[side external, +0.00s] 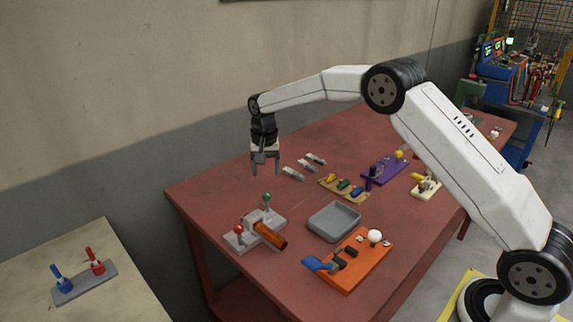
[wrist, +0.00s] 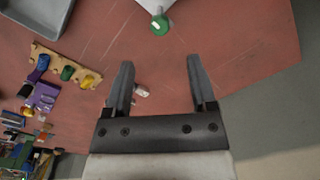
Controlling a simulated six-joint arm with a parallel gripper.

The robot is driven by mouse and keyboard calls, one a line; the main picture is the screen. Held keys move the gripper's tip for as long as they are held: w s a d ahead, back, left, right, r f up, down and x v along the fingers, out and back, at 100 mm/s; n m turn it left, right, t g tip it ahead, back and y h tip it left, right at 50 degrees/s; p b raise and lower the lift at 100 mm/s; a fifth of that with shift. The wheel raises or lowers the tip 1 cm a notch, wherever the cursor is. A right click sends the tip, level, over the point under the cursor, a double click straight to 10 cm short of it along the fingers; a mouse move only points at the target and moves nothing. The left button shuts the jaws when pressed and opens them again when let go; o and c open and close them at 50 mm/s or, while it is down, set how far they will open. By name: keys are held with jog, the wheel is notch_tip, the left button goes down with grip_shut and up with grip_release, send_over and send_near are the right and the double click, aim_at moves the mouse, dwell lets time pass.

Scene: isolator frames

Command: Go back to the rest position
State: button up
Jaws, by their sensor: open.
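My gripper (side external: 265,168) hangs from my bent white arm above the far left part of the red table (side external: 190,190). Its two fingers point down, spread apart, with nothing between them. In the wrist view my gripper (wrist: 160,80) is also open, and a small grey piece (wrist: 141,91) shows on the table below, beside the left finger. The gripper is apart from the things on the table.
Near the gripper stand a grey fixture (side external: 245,238) with green and red knobs and a brown cylinder (side external: 270,236). A grey tray (side external: 334,222), an orange board (side external: 352,262), a wooden block rack (side external: 343,190) and a purple board (side external: 384,170) lie rightward. A side table (side external: 110,300) is left.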

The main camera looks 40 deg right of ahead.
jog(key=shift+s, duration=0.1)
jog(key=shift+s+a+r, duration=0.1)
jog(key=shift+s+r, duration=0.1)
jog(key=shift+s, duration=0.25)
jog(key=s+a+n+t, duration=0.1)
jog(key=s+n, duration=0.6)
jog(key=s, duration=2.2)
jog(key=shift+s+a+f+n+t, duration=0.3)
jog(key=shift+s+n+t, duration=0.1)
jog(key=shift+t, duration=0.4)
